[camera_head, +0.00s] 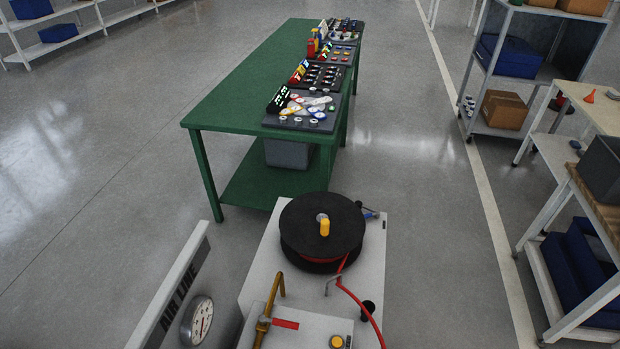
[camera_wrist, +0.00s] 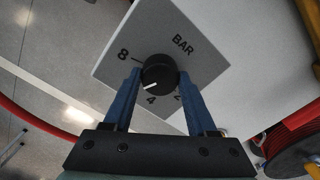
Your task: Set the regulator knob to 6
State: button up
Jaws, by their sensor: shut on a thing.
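In the wrist view the black regulator knob (camera_wrist: 163,70) sits on a pale square plate (camera_wrist: 125,48) marked BAR. The numerals 8 and 4 show, and a 2 is partly covered by the right finger. The knob's white pointer line aims down-left, between 4 and 8 and closer to 4. The left finger hides the scale between 4 and 8, so no 6 shows. My gripper (camera_wrist: 160,78) has its blue fingers on either side of the knob, shut on it. Neither gripper nor knob shows in the head view.
In the head view an AIR LINE panel carries a round gauge (camera_head: 197,321). A cart (camera_head: 262,262) holds a black hose reel (camera_head: 305,224), a red hose (camera_head: 352,295) and a brass pipe (camera_head: 271,309). A green table (camera_head: 232,97) stands beyond; shelves line the right.

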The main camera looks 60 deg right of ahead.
jog(key=o, duration=1.4)
jog(key=shift+c, duration=0.2)
notch_tip(320, 180, up, 13)
jog(key=shift+p, duration=0.45)
